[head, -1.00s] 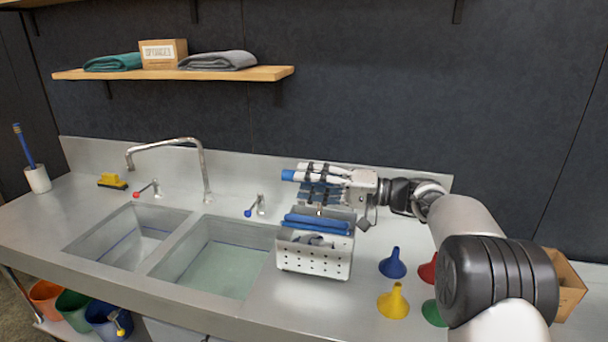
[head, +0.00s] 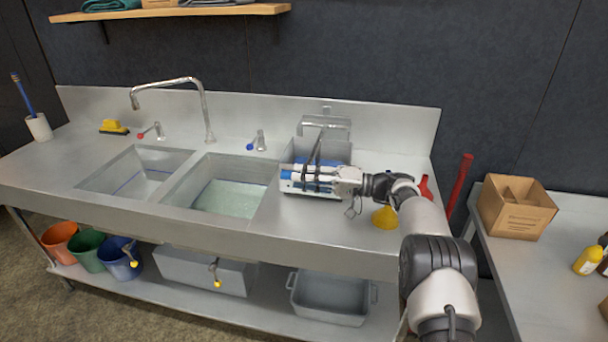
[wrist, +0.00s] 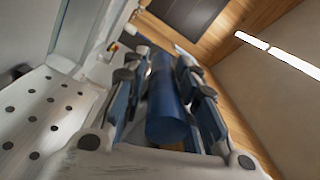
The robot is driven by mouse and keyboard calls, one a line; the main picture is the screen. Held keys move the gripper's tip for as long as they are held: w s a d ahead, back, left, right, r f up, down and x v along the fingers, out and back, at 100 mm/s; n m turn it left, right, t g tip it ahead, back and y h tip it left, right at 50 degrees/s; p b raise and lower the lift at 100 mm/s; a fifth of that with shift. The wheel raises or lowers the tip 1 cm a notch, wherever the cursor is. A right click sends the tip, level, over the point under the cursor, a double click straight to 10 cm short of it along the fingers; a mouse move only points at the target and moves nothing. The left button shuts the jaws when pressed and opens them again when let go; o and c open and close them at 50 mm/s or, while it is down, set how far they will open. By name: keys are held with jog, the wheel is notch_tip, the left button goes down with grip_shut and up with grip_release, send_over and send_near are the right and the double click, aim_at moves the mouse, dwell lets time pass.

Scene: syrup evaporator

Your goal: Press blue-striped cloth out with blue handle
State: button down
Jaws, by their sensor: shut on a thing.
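The press stands on the steel counter just right of the sinks, with a grey frame (head: 338,130) at its back and a white perforated box wall (wrist: 38,112) that fills the left of the wrist view. My gripper (head: 312,180) is shut on the blue handle (head: 286,174), low in front of the press. In the wrist view the handle (wrist: 170,108) lies as a blue cylinder between my fingers. A blue part shows behind the fingers in the head view; I cannot tell whether it is cloth. No blue-striped cloth is clearly visible; the fingers hide much of the press.
A yellow funnel (head: 384,217) stands right of the press, close under my arm. Two sink basins (head: 228,198) and a tall faucet (head: 208,110) lie to the left. A cardboard box (head: 517,207) sits on the side table. Buckets (head: 120,258) stand on the shelf below.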

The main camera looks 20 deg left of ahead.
jog(key=shift+w+d, duration=0.15)
jog(key=shift+w, duration=0.3)
jog(key=c, duration=1.7)
grip_release()
jog(key=o, duration=0.7)
jog(key=shift+w+f, duration=0.15)
jog(key=shift+w, duration=0.05)
jog(key=shift+o, duration=1.3)
jog(key=shift+w+f, duration=0.2)
jog(key=shift+s, duration=0.2)
jog(key=d, duration=1.1)
jog(key=shift+w+d, duration=0.3)
jog(key=shift+d, duration=0.05)
jog(key=shift+r, duration=0.1)
